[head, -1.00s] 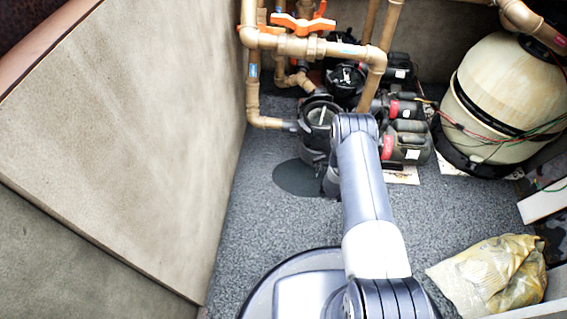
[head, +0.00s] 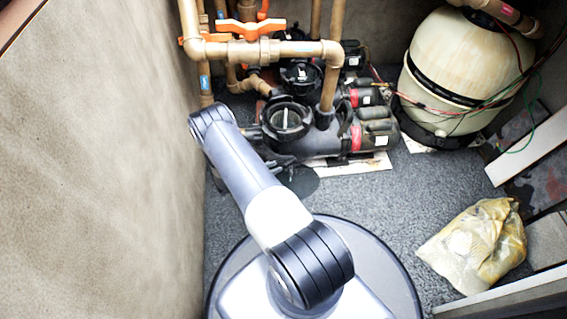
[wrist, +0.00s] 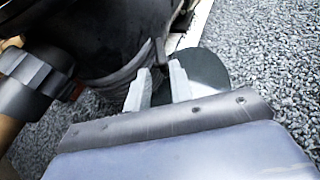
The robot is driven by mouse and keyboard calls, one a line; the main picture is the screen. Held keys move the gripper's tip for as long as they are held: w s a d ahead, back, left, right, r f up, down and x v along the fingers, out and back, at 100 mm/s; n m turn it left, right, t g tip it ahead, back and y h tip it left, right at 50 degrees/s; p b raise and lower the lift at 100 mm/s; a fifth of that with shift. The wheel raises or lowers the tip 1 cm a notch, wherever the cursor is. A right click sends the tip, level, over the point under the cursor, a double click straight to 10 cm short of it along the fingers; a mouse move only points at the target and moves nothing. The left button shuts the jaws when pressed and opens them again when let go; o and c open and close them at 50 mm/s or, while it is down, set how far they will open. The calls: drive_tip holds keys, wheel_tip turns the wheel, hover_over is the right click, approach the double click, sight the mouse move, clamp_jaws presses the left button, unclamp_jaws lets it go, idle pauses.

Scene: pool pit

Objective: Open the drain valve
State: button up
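A valve with an orange handle (head: 250,28) sits on the tan pipework in the upper part of the head view, its handle lying along the horizontal pipe. More orange shows just behind it and to its left. I cannot tell from the frames which is the drain valve. My gripper (wrist: 160,84) is in the wrist view, its two pale fingers apart with nothing between them. It is low beside a black pump housing (wrist: 105,30), apart from the orange handle. In the head view I cannot make out my gripper beyond my arm.
Black pumps (head: 325,138) stand below the pipes. A grey pipe fitting (wrist: 35,82) is left of my gripper. A dark disc (wrist: 208,68) lies on the gravel-like floor. A tan wall (head: 110,160) is close on the left; a filter tank (head: 455,65) and crumpled bag (head: 475,248) are right.

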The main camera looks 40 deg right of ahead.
sight(288, 162)
drive_tip(key=b+x, duration=0.2)
drive_tip(key=x, duration=0.5)
clamp_jaws()
